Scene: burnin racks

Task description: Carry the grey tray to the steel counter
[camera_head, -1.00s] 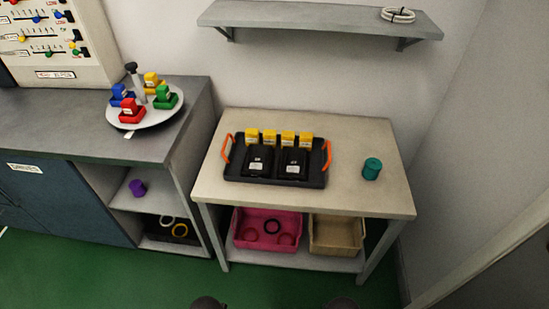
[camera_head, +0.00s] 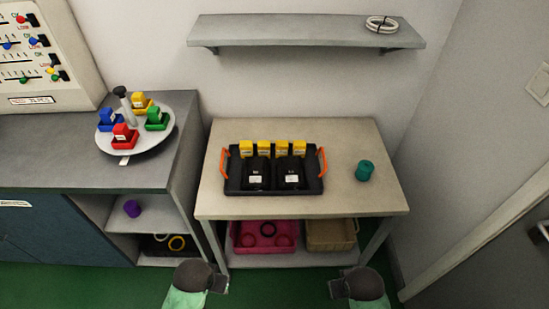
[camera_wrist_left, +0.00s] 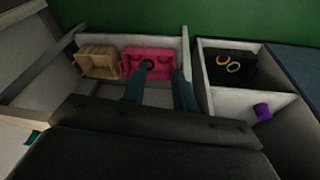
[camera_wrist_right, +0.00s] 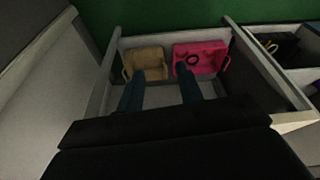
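The dark grey tray (camera_head: 232,184) has upright orange handles at its left and right ends. It holds two black blocks with white labels and a row of yellow-topped pieces. It rests on a pale-topped table (camera_head: 330,203). A grey counter (camera_head: 60,160), which looks like the steel counter, stands to the left. My left gripper (camera_head: 219,284) and right gripper (camera_head: 336,288) are low in front of the table, apart from the tray. The left wrist view shows the left fingers (camera_wrist_left: 160,78) spread and empty. The right wrist view shows the right fingers (camera_wrist_right: 161,85) spread and empty.
A teal cylinder (camera_head: 364,170) stands right of the tray. A round stand (camera_head: 160,142) with coloured blocks is on the counter, near its right end; the counter's front is bare. A pink bin (camera_head: 268,250) and tan bin (camera_head: 332,247) sit below. A shelf (camera_head: 300,30) hangs above.

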